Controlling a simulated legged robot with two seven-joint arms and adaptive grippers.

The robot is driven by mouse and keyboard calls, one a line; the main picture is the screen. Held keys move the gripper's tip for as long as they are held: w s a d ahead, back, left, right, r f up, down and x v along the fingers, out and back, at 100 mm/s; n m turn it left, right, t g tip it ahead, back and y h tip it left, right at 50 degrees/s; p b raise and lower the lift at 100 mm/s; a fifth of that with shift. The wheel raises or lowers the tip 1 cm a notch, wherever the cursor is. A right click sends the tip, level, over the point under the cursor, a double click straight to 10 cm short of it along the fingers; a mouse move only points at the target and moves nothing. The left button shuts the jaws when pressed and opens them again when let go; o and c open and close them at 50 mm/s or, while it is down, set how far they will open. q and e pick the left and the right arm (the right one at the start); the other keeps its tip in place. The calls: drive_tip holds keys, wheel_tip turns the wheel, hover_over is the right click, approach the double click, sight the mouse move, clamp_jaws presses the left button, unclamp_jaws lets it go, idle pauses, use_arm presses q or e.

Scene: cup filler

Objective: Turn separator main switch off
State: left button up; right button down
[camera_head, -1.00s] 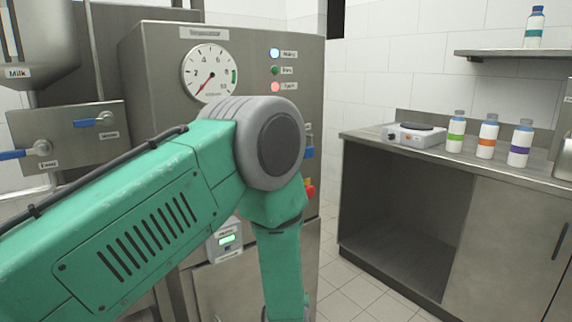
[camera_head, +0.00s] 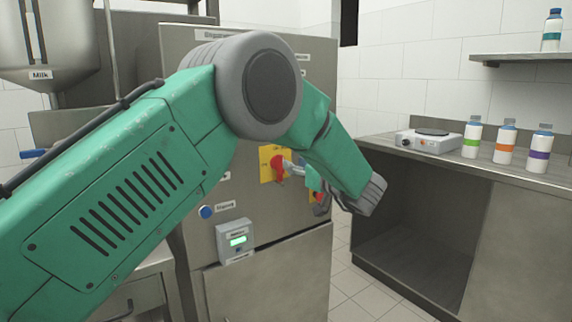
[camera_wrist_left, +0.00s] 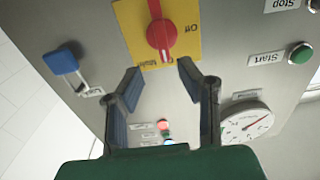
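A red rotary switch knob (camera_head: 278,165) sits on a yellow plate on the steel cabinet front. In the left wrist view, the red knob (camera_wrist_left: 160,40) shows upside down on its yellow plate (camera_wrist_left: 133,24), with "Off" lettered beside it. Its white-lined handle stands upright in the picture. My left gripper (camera_wrist_left: 160,68) is open, its two dark fingers on either side of the knob's near edge, with nothing between them. I cannot tell whether it touches the plate. My right gripper is not in view.
A blue-handled part (camera_wrist_left: 62,60), a green Start button (camera_wrist_left: 299,53) and a gauge (camera_wrist_left: 245,122) surround the switch. A counter with a hot plate (camera_head: 430,141) and bottles stands right.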

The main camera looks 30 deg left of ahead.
sight(283, 160)
use_arm(q)
drive_tip(key=x, duration=0.7)
drive_tip(key=shift+s+a+f+b, duration=0.15)
drive_tip(key=shift+s+f+b, duration=0.2)
drive_tip(key=shift+s+f, duration=0.05)
drive_tip(key=shift+w+r, duration=0.1)
drive_tip(key=shift+r, duration=0.1)
drive_tip(key=shift+d+r, duration=0.15)
drive_tip(key=shift+d, duration=0.5)
drive_tip(key=c, duration=0.4)
clamp_jaws()
drive_tip(key=shift+a, duration=0.35)
